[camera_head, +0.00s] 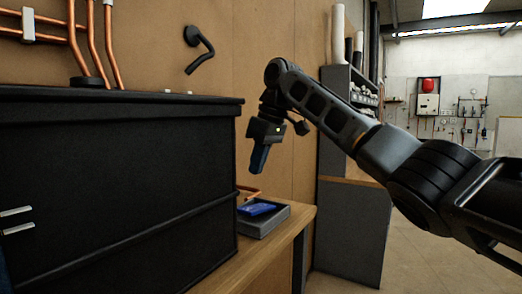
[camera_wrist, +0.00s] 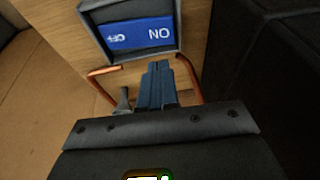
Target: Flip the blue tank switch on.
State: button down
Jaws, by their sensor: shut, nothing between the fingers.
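The blue tank switch (camera_head: 258,209) is a blue rocker in a grey box (camera_head: 268,226) on the wooden bench, right of the black tank. In the wrist view the blue rocker (camera_wrist: 140,34) shows the words ON and OFF upside down, with ON at the right and OFF at the left. I cannot tell for sure which half is pressed down. My gripper (camera_head: 259,157) points downward above the switch, apart from it. In the wrist view its blue fingers (camera_wrist: 158,78) are shut together with nothing between them, below the grey box in the picture.
A black tank (camera_head: 120,190) fills the left, and its side rises close by the switch. A bent copper pipe (camera_wrist: 104,72) runs beside the grey box, near my fingers. A black hook-shaped fitting (camera_head: 200,45) is on the wall. A grey shelf unit (camera_head: 350,200) stands behind the bench.

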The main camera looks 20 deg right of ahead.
aim_at(247, 209)
jog(key=x, duration=0.2)
jog(key=p+x, duration=0.1)
jog(key=x, duration=0.2)
jog(key=s+x, duration=0.1)
jog(key=x, duration=0.2)
jog(key=shift+s+f, duration=0.1)
jog(key=shift+f, duration=0.2)
jog(key=shift+d, duration=0.1)
